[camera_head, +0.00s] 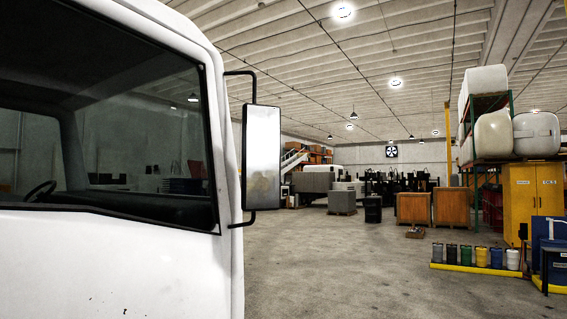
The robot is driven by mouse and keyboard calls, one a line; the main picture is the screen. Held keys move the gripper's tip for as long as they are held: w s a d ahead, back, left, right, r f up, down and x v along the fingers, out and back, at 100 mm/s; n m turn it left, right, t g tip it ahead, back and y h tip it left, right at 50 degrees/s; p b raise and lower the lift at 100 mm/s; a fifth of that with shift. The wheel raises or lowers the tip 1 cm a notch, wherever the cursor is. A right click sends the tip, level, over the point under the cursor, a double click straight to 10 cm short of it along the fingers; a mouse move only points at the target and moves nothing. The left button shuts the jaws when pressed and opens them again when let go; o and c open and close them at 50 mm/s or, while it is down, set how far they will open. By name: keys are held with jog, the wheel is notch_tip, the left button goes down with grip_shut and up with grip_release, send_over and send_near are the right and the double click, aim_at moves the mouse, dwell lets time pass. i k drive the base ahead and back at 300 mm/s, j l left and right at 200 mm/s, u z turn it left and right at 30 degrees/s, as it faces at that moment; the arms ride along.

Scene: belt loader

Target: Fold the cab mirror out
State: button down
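The cab mirror (262,157) is a tall, narrow plate with a pale, bright face. It hangs on a black bracket (241,73) with an upper and a lower arm at the front edge of the white cab (110,262). The mirror stands upright just right of the cab's door pillar, its face turned toward me. A dark side window (140,130) fills much of the cab's side, with a steering wheel (40,191) visible through it. My gripper is not in view.
The grey concrete floor (350,265) right of the cab is open. At the right stand a yellow cabinet (533,195), several small drums (481,257) behind a yellow floor barrier (485,269), and a rack of white containers (536,134). Wooden crates (413,208) stand farther back.

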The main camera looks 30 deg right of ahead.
aim_at(260, 172)
jog(key=i+l+u, duration=0.2)
jog(key=l, duration=1)
jog(key=i+l+u, duration=0.15)
jog(key=l, duration=1.1)
jog(key=l+u, duration=0.2)
jog(key=l, duration=1.05)
jog(key=i, duration=0.05)
